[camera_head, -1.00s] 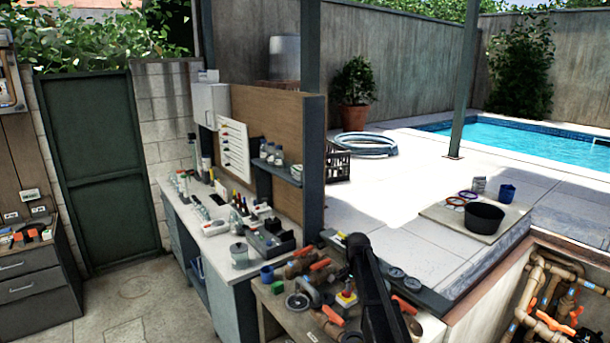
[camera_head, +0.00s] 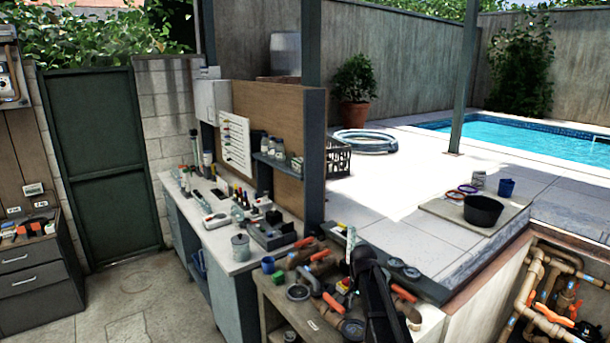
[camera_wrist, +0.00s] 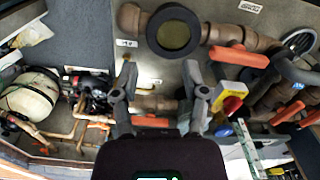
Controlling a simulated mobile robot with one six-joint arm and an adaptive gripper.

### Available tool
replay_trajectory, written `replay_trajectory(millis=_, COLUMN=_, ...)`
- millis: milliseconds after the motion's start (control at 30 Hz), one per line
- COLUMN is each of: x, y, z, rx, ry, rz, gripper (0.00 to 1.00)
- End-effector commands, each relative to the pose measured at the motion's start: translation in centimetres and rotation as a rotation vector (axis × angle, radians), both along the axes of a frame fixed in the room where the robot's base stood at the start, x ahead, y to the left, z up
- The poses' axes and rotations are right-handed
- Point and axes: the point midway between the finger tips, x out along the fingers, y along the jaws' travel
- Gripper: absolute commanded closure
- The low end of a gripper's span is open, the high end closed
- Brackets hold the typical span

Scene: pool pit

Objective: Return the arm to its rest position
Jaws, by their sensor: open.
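My gripper (camera_wrist: 163,84) is open in the wrist view, its two dark fingers spread apart with nothing held between them. It is above the grey bench top (camera_wrist: 160,72). A brown pipe fitting with a round dark window (camera_wrist: 174,32) lies beyond the fingertips. A red and yellow switch box (camera_wrist: 233,97) is right beside the right finger. In the head view my black arm stands over the near end of the workbench (camera_head: 265,315); the gripper's fingers cannot be made out there.
Orange-handled valves (camera_wrist: 240,56) and pipes crowd the bench around my gripper. A plumbing pit (camera_head: 560,290) opens at the right. A black bucket (camera_head: 483,211) stands on a slab beside the pool (camera_head: 530,142). Paving (camera_head: 400,200) behind the bench is mostly clear.

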Motion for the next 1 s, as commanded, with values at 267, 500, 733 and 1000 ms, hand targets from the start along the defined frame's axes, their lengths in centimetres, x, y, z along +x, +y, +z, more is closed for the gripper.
replay_trajectory(millis=267, x=-9.3, y=-0.2, z=-4.6, rx=0.0, ry=0.0, rz=0.261, gripper=0.43)
replay_trajectory(millis=500, x=-17.9, y=-0.4, z=-8.4, rx=-0.001, ry=0.001, rz=0.55, gripper=0.43)
replay_trajectory(millis=733, x=-21.8, y=-0.5, z=-9.8, rx=-0.001, ry=0.001, rz=0.701, gripper=0.43)
replay_trajectory(millis=1000, x=-22.0, y=-0.5, z=-9.8, rx=-0.001, ry=0.001, rz=0.723, gripper=0.43)
